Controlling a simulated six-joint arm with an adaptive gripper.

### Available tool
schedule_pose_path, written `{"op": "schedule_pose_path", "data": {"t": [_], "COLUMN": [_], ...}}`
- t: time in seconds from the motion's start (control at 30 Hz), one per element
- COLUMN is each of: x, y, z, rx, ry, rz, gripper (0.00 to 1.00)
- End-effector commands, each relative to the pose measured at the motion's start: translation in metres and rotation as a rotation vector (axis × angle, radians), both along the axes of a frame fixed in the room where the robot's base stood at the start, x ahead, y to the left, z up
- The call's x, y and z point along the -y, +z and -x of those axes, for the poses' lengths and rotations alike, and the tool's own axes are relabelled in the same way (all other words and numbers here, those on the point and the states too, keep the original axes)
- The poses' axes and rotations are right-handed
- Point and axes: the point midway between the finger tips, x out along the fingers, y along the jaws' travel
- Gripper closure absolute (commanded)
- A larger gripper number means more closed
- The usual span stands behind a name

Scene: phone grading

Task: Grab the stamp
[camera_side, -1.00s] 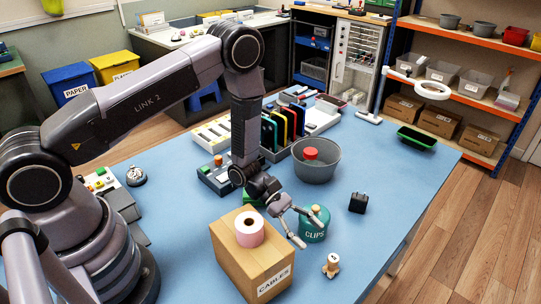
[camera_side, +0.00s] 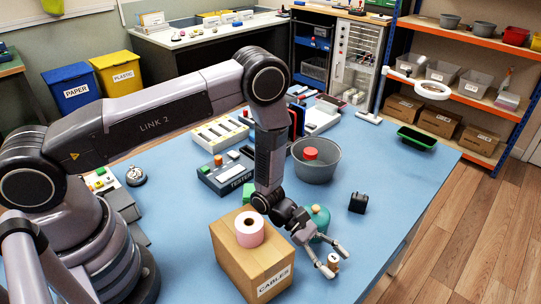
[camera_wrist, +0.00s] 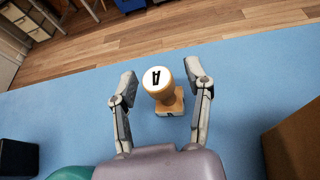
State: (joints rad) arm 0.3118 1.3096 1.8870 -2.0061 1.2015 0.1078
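The stamp is a small wooden piece with a white round top marked with a dark letter; it stands upright on the blue table near the front edge. The stamp (camera_side: 333,262) shows in the side view beside my gripper's fingertips. In the wrist view the stamp (camera_wrist: 164,90) lies between the two fingers. My gripper (camera_side: 332,262) is open, with a finger on either side of the stamp. In the wrist view my gripper (camera_wrist: 160,88) shows a gap between each finger and the stamp's head.
A cardboard box labelled CABLES (camera_side: 255,268) with a pink tape roll (camera_side: 249,230) on it stands left of my gripper. A teal CLIPS pot (camera_side: 318,217) stands close behind. A black adapter (camera_side: 358,203) is farther right.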

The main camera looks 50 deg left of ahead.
Motion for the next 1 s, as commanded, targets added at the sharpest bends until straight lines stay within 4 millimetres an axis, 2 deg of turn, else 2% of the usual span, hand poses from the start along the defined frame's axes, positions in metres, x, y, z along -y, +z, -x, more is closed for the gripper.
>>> {"op": "schedule_pose_path", "data": {"t": [0.07,0.33,0.57,0.73,0.87,1.0], "x": [0.000,0.000,0.000,0.000,0.000,0.000], "y": [0.000,0.000,0.001,0.011,0.032,0.062], "z": [0.000,0.000,0.000,0.000,-0.001,-0.001], "rx": [0.000,0.000,0.001,0.001,0.003,0.005], "ry": [0.000,0.000,0.000,0.000,0.000,0.000], "rz": [0.000,0.000,0.000,0.000,0.001,0.002], "gripper": [0.64,0.99,1.00,1.00,1.00,1.00]}}
